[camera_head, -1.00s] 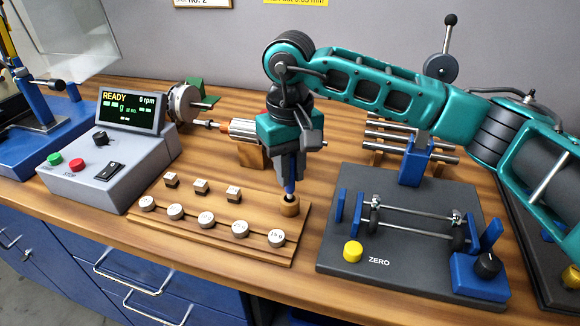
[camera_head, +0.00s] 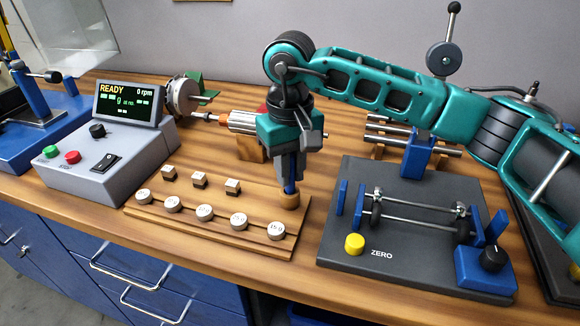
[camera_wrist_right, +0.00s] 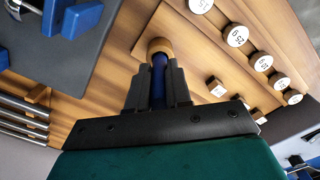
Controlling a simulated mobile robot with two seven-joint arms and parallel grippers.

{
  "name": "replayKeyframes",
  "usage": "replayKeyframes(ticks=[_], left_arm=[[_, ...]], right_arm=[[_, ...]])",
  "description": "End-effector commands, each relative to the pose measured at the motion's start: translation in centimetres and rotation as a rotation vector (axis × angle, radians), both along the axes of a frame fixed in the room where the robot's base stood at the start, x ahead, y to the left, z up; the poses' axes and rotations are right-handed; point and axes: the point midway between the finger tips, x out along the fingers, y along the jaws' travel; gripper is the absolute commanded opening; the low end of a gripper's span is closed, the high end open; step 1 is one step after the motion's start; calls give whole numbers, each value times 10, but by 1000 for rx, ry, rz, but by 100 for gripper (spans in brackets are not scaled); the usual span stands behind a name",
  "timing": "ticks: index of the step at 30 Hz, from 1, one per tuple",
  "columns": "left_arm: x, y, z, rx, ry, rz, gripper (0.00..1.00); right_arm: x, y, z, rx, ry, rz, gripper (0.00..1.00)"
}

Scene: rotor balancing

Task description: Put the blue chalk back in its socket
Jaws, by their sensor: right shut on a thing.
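The blue chalk (camera_head: 290,186) is upright between the fingers of my right gripper (camera_head: 290,178), which is shut on it. The round wooden socket (camera_head: 290,201) stands at the right end of the wooden tray. The chalk's lower end is at the socket's mouth and appears to be in it; how deep it sits I cannot tell. In the right wrist view the chalk (camera_wrist_right: 159,80) runs from between the fingers (camera_wrist_right: 158,88) to the socket (camera_wrist_right: 158,47). My left gripper is not in view.
The wooden tray (camera_head: 190,226) holds several round white weights (camera_head: 205,212) and small blocks (camera_head: 199,180). A dark balancing stand (camera_head: 335,250) with a yellow knob (camera_head: 354,244) is close on the right. A grey control box (camera_head: 70,178) stands at the left.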

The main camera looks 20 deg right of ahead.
Motion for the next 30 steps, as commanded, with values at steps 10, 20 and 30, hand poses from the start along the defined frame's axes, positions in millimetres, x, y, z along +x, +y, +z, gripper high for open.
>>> replayKeyframes(ticks=[10, 20, 30], left_arm=[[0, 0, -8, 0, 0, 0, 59], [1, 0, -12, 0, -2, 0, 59], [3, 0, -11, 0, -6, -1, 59]], right_arm=[[0, 0, -8, 0, 0, 0, 0], [0, 0, -14, 0, 0, 0, 0], [0, 0, -13, 0, 0, 0, 28]])
